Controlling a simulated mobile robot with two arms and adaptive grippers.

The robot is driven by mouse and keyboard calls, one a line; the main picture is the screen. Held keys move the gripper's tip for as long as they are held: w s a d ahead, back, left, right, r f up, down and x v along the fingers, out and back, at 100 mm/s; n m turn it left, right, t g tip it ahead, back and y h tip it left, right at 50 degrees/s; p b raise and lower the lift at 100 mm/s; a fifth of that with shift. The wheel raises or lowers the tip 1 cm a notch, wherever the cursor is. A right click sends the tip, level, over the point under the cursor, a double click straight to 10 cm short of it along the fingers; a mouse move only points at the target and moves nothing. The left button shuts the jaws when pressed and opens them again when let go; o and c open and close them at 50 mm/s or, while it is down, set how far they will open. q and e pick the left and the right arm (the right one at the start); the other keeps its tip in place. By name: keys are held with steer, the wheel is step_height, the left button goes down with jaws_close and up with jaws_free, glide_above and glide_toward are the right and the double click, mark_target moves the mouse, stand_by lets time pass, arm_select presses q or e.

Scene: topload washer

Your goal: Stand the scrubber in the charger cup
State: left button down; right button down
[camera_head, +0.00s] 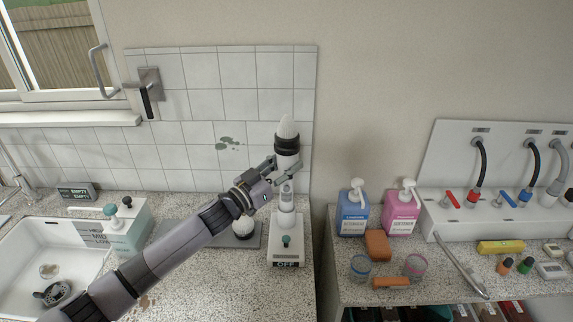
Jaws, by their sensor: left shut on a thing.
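The scrubber (287,145), white with black bands and a pale pointed top, stands upright in front of the tiled wall. My left gripper (284,170) comes in from the left and is shut on its body. The charger, a white base (286,250) with a green knob and a sign reading OFF, stands on the left counter near its right edge. Its upright white cup (286,218) is directly below the scrubber in the picture. The gripper fingers partly cover the scrubber's lower part, and I cannot tell whether its end is inside the cup. My right gripper is not in view.
A sink (40,262) is at far left. Across a gap, the right counter holds blue (353,212) and pink (402,213) bottles, sponges and jars.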

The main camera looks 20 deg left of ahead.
arm_select(q)
steer(key=c, duration=1)
jaws_free()
steer(key=shift+f, duration=0.1)
steer(key=shift+o, duration=0.2)
steer(key=shift+f, duration=0.15)
steer(key=v, duration=1.2)
steer(key=shift+r, duration=0.3)
